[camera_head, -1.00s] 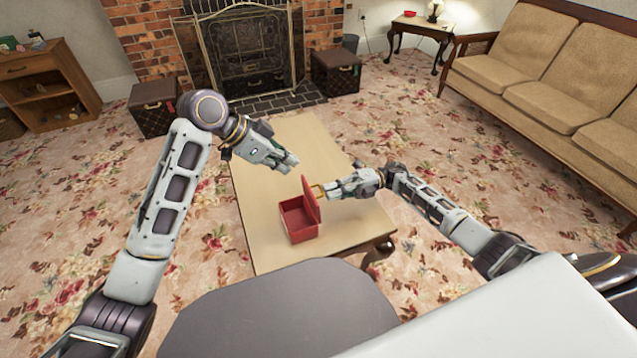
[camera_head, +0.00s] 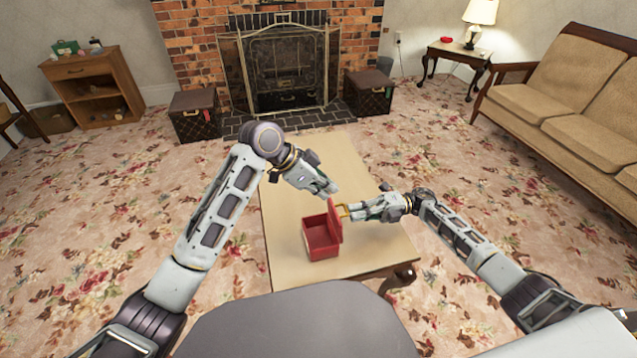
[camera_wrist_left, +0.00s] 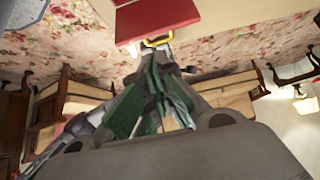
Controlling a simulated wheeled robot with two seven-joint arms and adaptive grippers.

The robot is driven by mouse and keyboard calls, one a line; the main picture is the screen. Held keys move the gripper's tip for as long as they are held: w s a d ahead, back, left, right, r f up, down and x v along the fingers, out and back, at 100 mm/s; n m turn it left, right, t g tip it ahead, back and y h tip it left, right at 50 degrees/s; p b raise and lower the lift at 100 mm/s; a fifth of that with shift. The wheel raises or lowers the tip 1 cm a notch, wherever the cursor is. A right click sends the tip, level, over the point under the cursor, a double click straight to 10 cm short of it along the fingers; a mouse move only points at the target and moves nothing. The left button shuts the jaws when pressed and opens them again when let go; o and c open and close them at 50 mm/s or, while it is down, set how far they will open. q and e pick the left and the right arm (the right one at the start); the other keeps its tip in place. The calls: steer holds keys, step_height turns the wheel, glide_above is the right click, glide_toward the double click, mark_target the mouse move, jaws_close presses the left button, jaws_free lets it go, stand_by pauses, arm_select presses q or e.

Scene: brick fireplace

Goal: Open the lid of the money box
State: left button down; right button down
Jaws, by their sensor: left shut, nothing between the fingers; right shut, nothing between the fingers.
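The red money box (camera_head: 322,241) stands on the wooden coffee table. Its lid (camera_head: 335,220) is raised to about upright on the box's right side, and the box's inside shows. A yellow handle (camera_head: 343,210) is on the lid. My right gripper (camera_head: 352,212) is shut and empty, right beside the lid and handle on the right; whether it touches them I cannot tell. My left gripper (camera_head: 334,191) is shut and empty, just behind and above the box. In the left wrist view the red lid (camera_wrist_left: 158,18) and yellow handle (camera_wrist_left: 157,41) show at the top.
The coffee table (camera_head: 290,264) has bare room left of and behind the box. Farther off are a fireplace (camera_head: 290,72), two dark trunks (camera_head: 368,94), a sofa (camera_head: 590,105), a side table with a lamp (camera_head: 480,12), and a wooden cabinet (camera_head: 95,88). Flowered carpet surrounds the table.

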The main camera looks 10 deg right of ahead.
arm_select(q)
steer(key=x, duration=0.8)
steer(key=shift+d+f, duration=0.3)
steer(key=shift+d+f, duration=0.35)
steer(key=shift+d, duration=0.15)
steer(key=shift+d+f, duration=0.1)
steer(key=shift+f, duration=0.05)
arm_select(e)
steer(key=shift+a+r, duration=0.15)
arm_select(q)
steer(key=shift+s+d, duration=0.1)
arm_select(e)
steer(key=c, duration=1.7)
jaws_free()
steer(key=shift+a, duration=0.1)
steer(key=shift+o, duration=0.7)
steer(key=shift+d, duration=0.2)
